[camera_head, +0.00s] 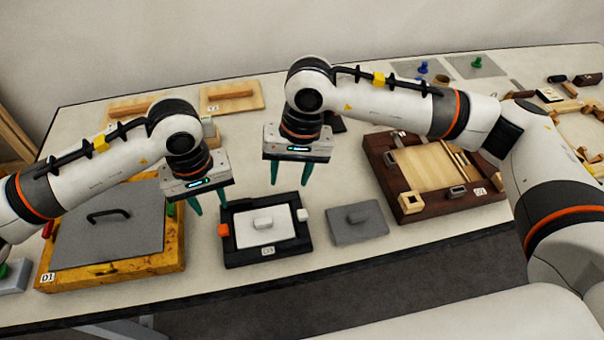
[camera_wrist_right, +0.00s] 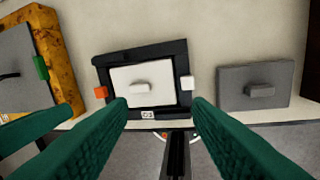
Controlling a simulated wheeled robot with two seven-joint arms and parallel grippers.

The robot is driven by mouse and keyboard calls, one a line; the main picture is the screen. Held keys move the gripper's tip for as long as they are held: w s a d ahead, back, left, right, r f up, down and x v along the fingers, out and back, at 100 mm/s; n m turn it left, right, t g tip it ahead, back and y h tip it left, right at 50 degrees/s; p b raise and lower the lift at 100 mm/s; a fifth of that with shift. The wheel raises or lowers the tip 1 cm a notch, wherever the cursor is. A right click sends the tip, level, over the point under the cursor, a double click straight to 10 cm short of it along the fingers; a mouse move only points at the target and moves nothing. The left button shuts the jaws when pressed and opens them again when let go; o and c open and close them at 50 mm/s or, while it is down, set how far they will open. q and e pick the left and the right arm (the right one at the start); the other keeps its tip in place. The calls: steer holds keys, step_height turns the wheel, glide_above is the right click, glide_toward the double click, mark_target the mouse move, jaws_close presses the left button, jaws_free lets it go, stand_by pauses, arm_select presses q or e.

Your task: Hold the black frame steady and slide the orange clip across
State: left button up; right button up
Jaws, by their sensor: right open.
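The black frame (camera_head: 292,250) lies flat on the table around a white panel (camera_head: 285,235) with a white knob. The orange clip (camera_head: 223,230) sits at the frame's left edge, and a white clip (camera_head: 303,215) sits at its right edge. In the right wrist view, the frame (camera_wrist_right: 165,51) and the orange clip (camera_wrist_right: 100,92) show beyond my fingers. My left gripper (camera_head: 209,208) is open and empty, above and left of the frame. My right gripper (camera_head: 289,183) is open and empty, above the frame's far side.
A grey plate (camera_head: 357,232) with a knob lies right of the frame. A yellow box (camera_head: 165,255) with a grey handled lid stands at the left. A dark wooden tray (camera_head: 450,206) with a pale panel stands at the right. Wooden boards (camera_head: 232,97) lie at the back.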

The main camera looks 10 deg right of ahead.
mark_target(223, 228)
steer(key=f, duration=0.4)
steer(key=d+f+n+h, duration=0.1)
steer(key=f, duration=0.3)
steer(key=s+d+f+h, duration=0.1)
steer(key=f, duration=0.3)
steer(key=shift+f+n, duration=0.35)
steer(key=shift+n, duration=0.05)
jaws_close()
arm_select(q)
steer(key=shift+o, duration=0.6)
steer(key=shift+m, duration=0.8)
step_height(223, 228, down, 10)
steer(key=shift+r, duration=0.1)
